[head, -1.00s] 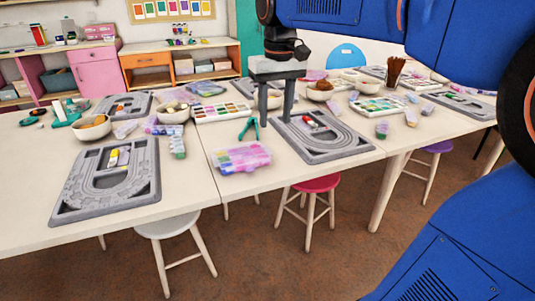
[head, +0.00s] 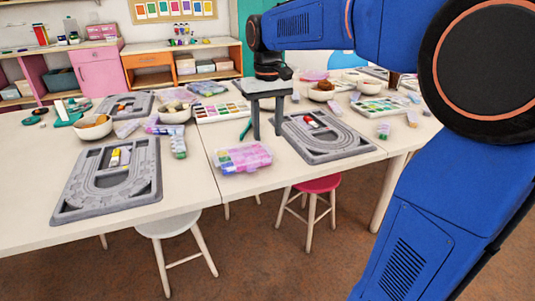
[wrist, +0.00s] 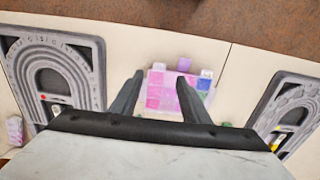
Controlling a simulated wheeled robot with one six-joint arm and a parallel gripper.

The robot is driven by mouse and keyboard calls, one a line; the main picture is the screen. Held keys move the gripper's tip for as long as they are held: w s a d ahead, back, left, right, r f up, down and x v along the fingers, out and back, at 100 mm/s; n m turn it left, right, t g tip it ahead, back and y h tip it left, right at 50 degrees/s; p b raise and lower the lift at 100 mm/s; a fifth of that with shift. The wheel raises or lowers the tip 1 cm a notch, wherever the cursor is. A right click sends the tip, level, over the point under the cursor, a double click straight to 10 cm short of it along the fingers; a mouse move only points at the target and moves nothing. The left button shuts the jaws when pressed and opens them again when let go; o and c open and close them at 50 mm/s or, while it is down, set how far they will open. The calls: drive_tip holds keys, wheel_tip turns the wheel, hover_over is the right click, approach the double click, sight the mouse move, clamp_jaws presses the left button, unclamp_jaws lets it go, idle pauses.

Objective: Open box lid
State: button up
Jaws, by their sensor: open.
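The box (head: 243,158) is a low, clear case with pink, purple, green and blue compartments, lying near the table's front edge. Its lid looks shut. My gripper (head: 266,136) is open and empty, pointing down, with its fingers appearing just behind and to the right of the box. In the wrist view the box (wrist: 165,92) shows between and beyond the two spread fingers of my gripper (wrist: 160,77). Small tabs stick out along the box's edge facing the table edge. Part of the box is hidden by the fingers and the gripper body there.
Grey bead boards lie on both sides, one at left (head: 112,180) and one at right (head: 322,137). A paint palette (head: 222,112) and a bowl (head: 174,113) stand behind. A red stool (head: 316,186) is below the table edge.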

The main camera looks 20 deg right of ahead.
sight(267, 161)
wheel_tip(267, 161, down, 9)
drive_tip(key=shift+r, duration=0.1)
idle(0.3)
clamp_jaws()
